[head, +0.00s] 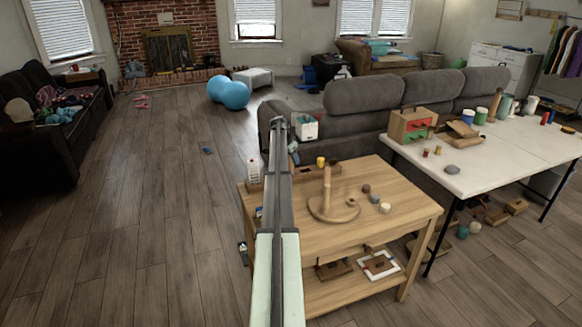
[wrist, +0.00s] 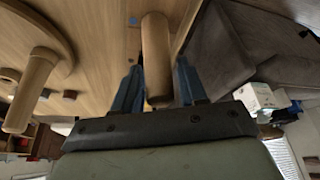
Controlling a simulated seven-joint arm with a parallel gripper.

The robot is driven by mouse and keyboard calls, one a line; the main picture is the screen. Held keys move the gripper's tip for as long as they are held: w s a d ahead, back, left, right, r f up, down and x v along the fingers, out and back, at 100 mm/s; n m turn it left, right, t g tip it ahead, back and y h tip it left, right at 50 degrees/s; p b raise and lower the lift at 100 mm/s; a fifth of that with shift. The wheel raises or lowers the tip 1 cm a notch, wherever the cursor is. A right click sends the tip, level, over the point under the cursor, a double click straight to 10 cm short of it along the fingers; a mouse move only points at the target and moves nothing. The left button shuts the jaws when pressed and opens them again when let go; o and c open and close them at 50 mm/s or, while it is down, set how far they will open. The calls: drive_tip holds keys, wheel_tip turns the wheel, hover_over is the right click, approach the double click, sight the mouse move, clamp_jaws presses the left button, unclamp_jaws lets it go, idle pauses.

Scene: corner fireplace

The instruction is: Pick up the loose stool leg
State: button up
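The loose stool leg (wrist: 156,45) is a plain light-wood cylinder in the wrist view, with its near end between my gripper's fingers. My gripper (wrist: 158,68) has two blue fingers, one on each side of the leg. Narrow gaps seem to show beside the leg, so the fingers look open around it. The stool's round seat (head: 325,211) lies on the wooden table with one leg (head: 327,185) standing up from it. This leg also shows at the left of the wrist view (wrist: 35,80). In the head view I cannot make out the loose leg or my fingertips.
A lower shelf (head: 345,290) holds frames. A grey sofa (head: 350,130) stands behind, and a white table (head: 490,165) at right.

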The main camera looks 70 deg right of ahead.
drive_tip(key=c, duration=0.6)
drive_tip(key=shift+r, duration=0.3)
wheel_tip(320, 180, up, 9)
drive_tip(key=shift+f, duration=0.2)
drive_tip(key=s+d+r+m, duration=0.1)
drive_tip(key=s+d+m, duration=0.15)
drive_tip(key=s, duration=1.15)
drive_tip(key=s+a+g, duration=0.1)
drive_tip(key=s+a, duration=0.3)
drive_tip(key=s, duration=1.1)
drive_tip(key=shift+s+a+f+n+t, duration=0.15)
drive_tip(key=shift+s+a+n, duration=0.3)
drive_tip(key=shift+a, duration=0.7)
drive_tip(key=shift+s+a+f+n+t, duration=0.15)
drive_tip(key=shift+s+a+n, duration=0.3)
drive_tip(key=shift+a, duration=0.7)
drive_tip(key=shift+s+a+n+t, duration=0.25)
drive_tip(key=shift+a+n, duration=0.3)
drive_tip(key=shift+a, duration=0.6)
